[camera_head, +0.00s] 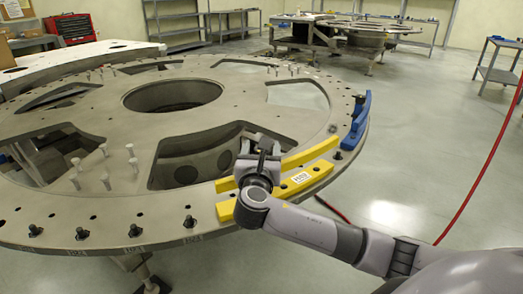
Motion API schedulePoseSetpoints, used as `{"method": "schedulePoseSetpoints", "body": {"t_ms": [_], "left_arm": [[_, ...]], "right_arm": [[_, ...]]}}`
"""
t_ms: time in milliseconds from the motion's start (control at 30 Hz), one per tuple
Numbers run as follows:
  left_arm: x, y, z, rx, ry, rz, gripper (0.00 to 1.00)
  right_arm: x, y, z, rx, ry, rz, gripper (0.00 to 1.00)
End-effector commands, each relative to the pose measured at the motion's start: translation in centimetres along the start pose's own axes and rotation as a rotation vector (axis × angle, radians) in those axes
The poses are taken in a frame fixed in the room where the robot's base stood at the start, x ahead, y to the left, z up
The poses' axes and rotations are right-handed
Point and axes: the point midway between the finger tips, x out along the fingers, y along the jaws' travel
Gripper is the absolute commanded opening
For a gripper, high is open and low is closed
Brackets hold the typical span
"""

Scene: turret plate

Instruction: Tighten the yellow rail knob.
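The yellow rail (317,173) lies in curved pieces along the near right rim of the big round grey turret plate (60,205), with a white label on its outer piece. My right gripper (260,150) comes in from the right and is over the left part of the yellow rail, at the edge of a large cutout. The wrist covers part of the rail. I cannot make out the yellow knob; it may be hidden behind the gripper. The fingers are too small and covered to tell open from shut. My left gripper is out of view.
A blue rail (357,122) sits on the rim farther right. Several upright pins (105,180) and dark bolts (134,229) stand on the plate. A red hose (487,165) hangs at the right. The floor (420,130) right of the plate is clear.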

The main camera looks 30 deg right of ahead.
Motion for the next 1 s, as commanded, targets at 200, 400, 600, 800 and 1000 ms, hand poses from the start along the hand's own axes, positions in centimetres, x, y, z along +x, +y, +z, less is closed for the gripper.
{"method": "schedulePoseSetpoints", "body": {"t_ms": [200, 400, 600, 800, 1000], "left_arm": [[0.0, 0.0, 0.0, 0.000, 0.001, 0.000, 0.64], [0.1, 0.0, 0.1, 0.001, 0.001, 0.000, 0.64], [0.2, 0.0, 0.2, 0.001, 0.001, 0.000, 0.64], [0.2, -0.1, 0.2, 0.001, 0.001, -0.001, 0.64], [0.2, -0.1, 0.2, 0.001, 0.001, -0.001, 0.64]], "right_arm": [[-0.1, 0.0, 0.0, 0.000, 0.000, 0.000, 0.64], [-2.2, 0.1, -0.1, 0.001, 0.001, 0.004, 0.64], [-5.4, 0.1, -0.1, 0.002, 0.002, 0.002, 0.64], [-7.0, 0.0, 0.0, 0.000, 0.000, 0.001, 0.64], [-7.2, 0.0, 0.0, 0.000, 0.000, 0.000, 0.64]]}}
